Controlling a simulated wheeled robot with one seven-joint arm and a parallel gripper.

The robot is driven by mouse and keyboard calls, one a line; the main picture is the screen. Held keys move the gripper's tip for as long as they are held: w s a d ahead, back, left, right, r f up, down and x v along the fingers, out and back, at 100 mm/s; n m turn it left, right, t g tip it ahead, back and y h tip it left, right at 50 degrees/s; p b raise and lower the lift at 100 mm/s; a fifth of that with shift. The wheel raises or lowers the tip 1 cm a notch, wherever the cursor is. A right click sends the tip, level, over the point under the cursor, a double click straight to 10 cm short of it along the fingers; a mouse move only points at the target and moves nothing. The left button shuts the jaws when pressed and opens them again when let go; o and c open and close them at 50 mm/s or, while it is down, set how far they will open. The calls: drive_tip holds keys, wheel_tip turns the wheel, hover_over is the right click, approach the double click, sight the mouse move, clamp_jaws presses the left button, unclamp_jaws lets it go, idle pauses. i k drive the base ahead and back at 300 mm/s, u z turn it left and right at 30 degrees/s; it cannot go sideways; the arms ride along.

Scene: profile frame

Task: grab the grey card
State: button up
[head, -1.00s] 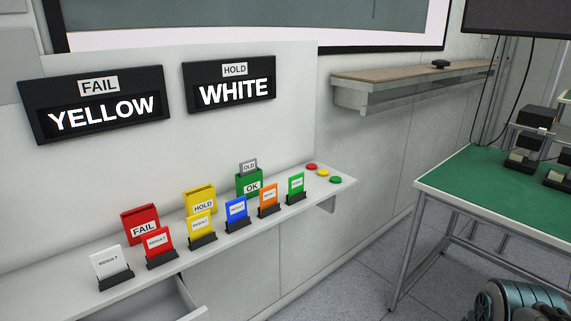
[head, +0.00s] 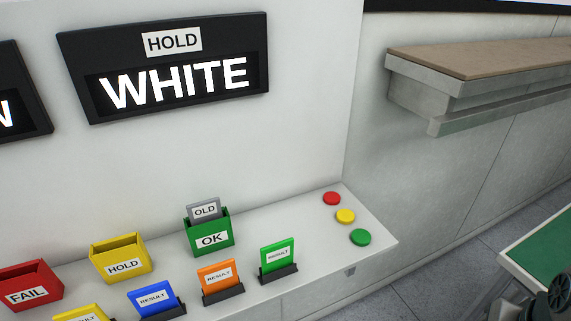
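The grey card (head: 204,210), labelled OLD, stands upright in the green OK holder (head: 210,238) on the white shelf. Its lower part is hidden inside the holder and its top sticks out. My gripper is not clearly in view; a dark mechanical part shows at the right edge, and I cannot tell what it is.
The yellow HOLD holder (head: 121,259) and red FAIL holder (head: 28,287) stand left of the green one. In front are blue (head: 154,299), orange (head: 218,276) and green (head: 278,256) RESULT cards in black stands. Red, yellow and green buttons (head: 345,216) sit at the shelf's right end.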

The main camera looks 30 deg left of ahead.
sight(199, 213)
drive_tip(key=i, duration=0.5)
drive_tip(key=u, duration=2.25)
